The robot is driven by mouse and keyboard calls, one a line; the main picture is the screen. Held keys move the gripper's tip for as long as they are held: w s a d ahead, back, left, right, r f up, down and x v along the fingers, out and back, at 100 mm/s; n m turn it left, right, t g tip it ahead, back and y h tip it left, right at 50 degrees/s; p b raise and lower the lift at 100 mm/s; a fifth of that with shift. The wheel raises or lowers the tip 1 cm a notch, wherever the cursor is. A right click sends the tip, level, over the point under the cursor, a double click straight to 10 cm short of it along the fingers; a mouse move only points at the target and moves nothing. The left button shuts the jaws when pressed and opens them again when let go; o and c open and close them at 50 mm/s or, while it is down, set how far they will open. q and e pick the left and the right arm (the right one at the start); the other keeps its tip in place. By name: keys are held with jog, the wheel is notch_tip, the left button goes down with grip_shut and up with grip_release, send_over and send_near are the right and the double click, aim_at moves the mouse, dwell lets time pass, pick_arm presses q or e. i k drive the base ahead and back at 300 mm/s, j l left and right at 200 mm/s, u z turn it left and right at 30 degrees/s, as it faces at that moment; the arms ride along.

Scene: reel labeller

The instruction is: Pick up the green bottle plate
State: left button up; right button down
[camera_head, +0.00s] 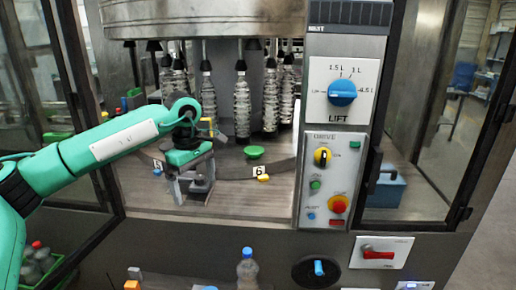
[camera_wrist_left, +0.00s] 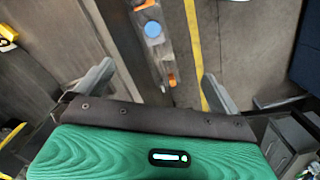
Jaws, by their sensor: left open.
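The green bottle plate (camera_head: 254,151) is a small green disc on the curved track inside the machine, in the head view. It sits behind the label marked 6. My left gripper (camera_head: 190,192) points down over the machine's front deck, to the left of the plate and nearer to me, apart from it. Its two fingers are spread and nothing shows between them. In the left wrist view the open fingers (camera_wrist_left: 156,90) show, but the green plate does not. My right gripper is in neither view.
A yellow piece (camera_head: 263,178) lies by label 6. The control panel (camera_head: 333,180) stands to the right. A clear bottle with a blue cap (camera_head: 247,268) stands below in front; its cap shows in the wrist view (camera_wrist_left: 152,29).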

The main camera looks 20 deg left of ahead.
aim_at(253, 153)
jog(key=i, duration=1.65)
